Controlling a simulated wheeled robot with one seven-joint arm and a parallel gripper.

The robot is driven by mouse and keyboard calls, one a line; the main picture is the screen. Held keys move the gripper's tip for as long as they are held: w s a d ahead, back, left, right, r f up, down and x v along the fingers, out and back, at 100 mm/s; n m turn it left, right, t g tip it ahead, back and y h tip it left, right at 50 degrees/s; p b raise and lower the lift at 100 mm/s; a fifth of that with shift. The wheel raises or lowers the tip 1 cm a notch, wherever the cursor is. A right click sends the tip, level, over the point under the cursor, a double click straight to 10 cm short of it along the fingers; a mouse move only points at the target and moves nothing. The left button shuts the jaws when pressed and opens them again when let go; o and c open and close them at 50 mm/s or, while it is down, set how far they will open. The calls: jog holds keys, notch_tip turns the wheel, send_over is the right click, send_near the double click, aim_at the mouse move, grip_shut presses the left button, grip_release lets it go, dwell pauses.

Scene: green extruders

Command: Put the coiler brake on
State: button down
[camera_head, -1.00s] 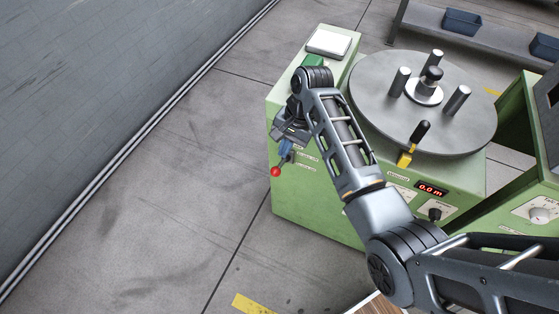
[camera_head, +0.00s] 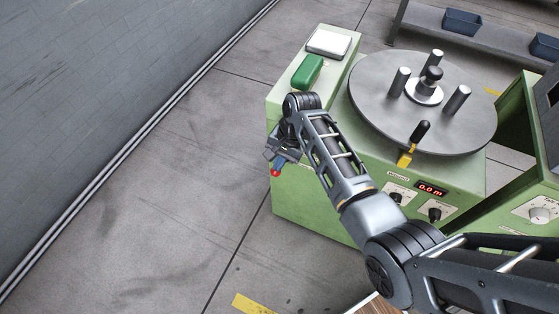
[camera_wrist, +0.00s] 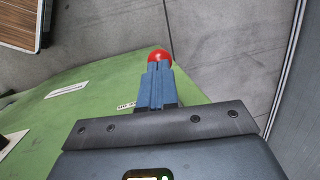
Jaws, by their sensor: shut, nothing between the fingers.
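The coiler is a green cabinet (camera_head: 315,210) with a round grey turntable (camera_head: 370,90) on top. A red ball knob (camera_head: 275,172), which looks like the brake lever's end, is at the cabinet's left front side. My gripper (camera_head: 277,163) is shut and empty, its blue fingertips right at the knob. In the wrist view the red knob (camera_wrist: 159,57) shows just past the tips of the closed fingers (camera_wrist: 158,75). I cannot tell whether they touch. The lever's shaft is hidden behind the fingers.
A green box (camera_head: 307,71) and a white-topped unit (camera_head: 328,43) sit on the cabinet. Another green machine (camera_head: 525,125) is at right. The floor to the left is clear.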

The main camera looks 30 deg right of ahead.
jog(key=shift+s+a+f+t+h, duration=0.3)
jog(key=shift+a+f+t+h, duration=0.1)
jog(key=shift+f+h, duration=0.15)
jog(key=shift+s+a+f+t+h, duration=0.3)
jog(key=shift+a+f+t+h, duration=0.1)
jog(key=shift+f+h, duration=0.15)
jog(key=f+t+h+b, duration=0.2)
jog(key=f, duration=0.1)
jog(key=a+f+h+b, duration=0.1)
jog(key=f+h+b, duration=0.1)
jog(key=shift+s+n+t, duration=0.35)
jog(key=shift+n+t, duration=0.05)
jog(key=shift+s+a+f, duration=0.1)
jog(key=shift+s+f, duration=0.05)
jog(key=shift+f, duration=0.1)
